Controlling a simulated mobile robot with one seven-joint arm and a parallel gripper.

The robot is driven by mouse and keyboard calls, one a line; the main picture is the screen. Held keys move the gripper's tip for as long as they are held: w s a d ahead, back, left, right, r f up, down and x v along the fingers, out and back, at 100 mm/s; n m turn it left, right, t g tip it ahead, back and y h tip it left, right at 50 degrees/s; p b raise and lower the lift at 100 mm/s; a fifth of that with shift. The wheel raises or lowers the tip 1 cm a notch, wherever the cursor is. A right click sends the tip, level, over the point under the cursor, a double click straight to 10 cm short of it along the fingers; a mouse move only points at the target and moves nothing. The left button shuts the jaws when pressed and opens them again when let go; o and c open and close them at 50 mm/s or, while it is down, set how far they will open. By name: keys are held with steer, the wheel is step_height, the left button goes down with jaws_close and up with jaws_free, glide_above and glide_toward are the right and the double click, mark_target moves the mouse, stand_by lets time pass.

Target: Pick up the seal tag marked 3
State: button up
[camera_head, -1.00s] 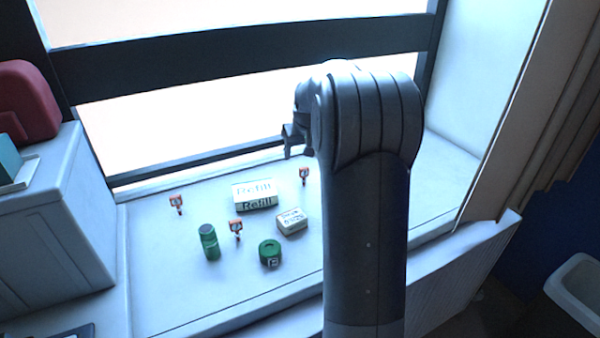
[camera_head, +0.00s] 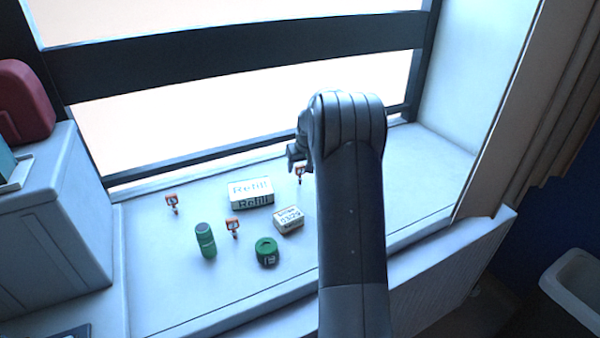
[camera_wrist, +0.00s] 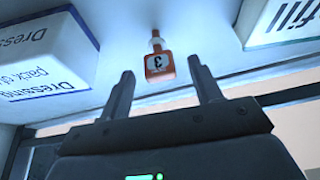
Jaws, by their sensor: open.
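The seal tag marked 3 is an orange tag with a white face. In the wrist view the tag (camera_wrist: 159,66) shows its 3 upside down, with a pale neck above it. My gripper (camera_wrist: 162,72) is open, and the tag appears between its two fingertips, apparently just beyond them; I see no contact. In the head view the tag (camera_head: 300,174) stands near the window side of the sill, partly hidden by my gripper (camera_head: 292,158). Two similar orange tags stand further left, one at the back (camera_head: 172,203) and one in front (camera_head: 233,227); their marks are too small to read.
A white Refill box (camera_head: 250,193) stands left of the tag. A Dressing pack box (camera_wrist: 50,50) is on its other side, hidden by my arm in the head view. A small cream box (camera_head: 288,220), green bottle (camera_head: 206,241) and green roll (camera_head: 267,252) stand in front.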

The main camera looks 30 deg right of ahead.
mark_target(300, 174)
steer(key=x, duration=0.3)
steer(key=shift+f, duration=0.25)
steer(key=shift+c, duration=0.6)
steer(key=c, duration=0.9)
